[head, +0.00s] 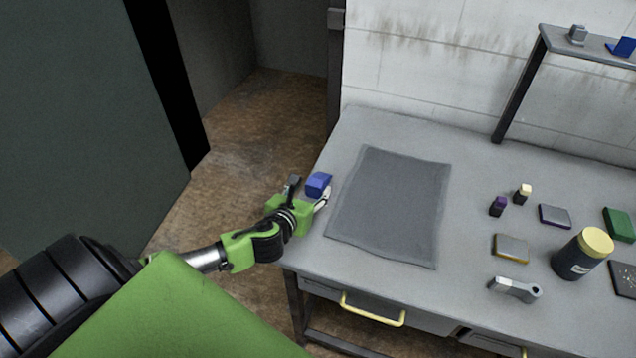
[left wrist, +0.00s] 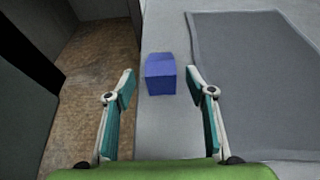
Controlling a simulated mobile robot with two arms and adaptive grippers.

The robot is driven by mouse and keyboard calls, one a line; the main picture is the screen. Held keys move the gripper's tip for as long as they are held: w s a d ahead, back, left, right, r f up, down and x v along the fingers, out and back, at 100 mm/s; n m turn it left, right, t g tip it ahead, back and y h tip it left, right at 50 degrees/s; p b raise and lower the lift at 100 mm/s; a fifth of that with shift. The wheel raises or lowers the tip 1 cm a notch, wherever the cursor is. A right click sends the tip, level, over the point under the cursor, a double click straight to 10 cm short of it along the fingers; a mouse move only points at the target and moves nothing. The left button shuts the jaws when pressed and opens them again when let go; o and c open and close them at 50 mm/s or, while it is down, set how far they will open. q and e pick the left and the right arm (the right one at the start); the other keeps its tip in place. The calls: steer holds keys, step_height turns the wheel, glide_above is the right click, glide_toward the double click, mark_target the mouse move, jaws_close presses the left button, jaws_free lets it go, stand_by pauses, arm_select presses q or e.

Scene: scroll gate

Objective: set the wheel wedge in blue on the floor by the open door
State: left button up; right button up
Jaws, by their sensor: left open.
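A blue wedge (head: 318,183) rests on the left edge of the grey workbench (head: 400,125), beside a dark mat. It also shows in the left wrist view (left wrist: 160,76). My left gripper (head: 309,190) is open, its fingers to either side of the wedge in the picture; I cannot tell whether they touch it. The left wrist view also shows these open fingers (left wrist: 160,90). A large dark door panel (head: 80,110) stands at the left, with brown floor (head: 245,125) between it and the bench. My right gripper is not in view.
The dark mat (head: 390,205) lies flat on the bench. Small boxes, a yellow-lidded jar (head: 580,254) and a grey tool (head: 514,290) stand to the right. A raised shelf (head: 590,45) holds another blue piece (head: 622,47). The floor strip left of the bench looks clear.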

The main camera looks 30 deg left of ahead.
mark_target(318, 181)
arm_select(q)
steer(key=shift+p+x, duration=0.5)
steer(key=shift+x, duration=2.65)
steer(key=c, duration=1.3)
steer(key=shift+c, duration=0.6)
steer(key=shift+r, duration=0.1)
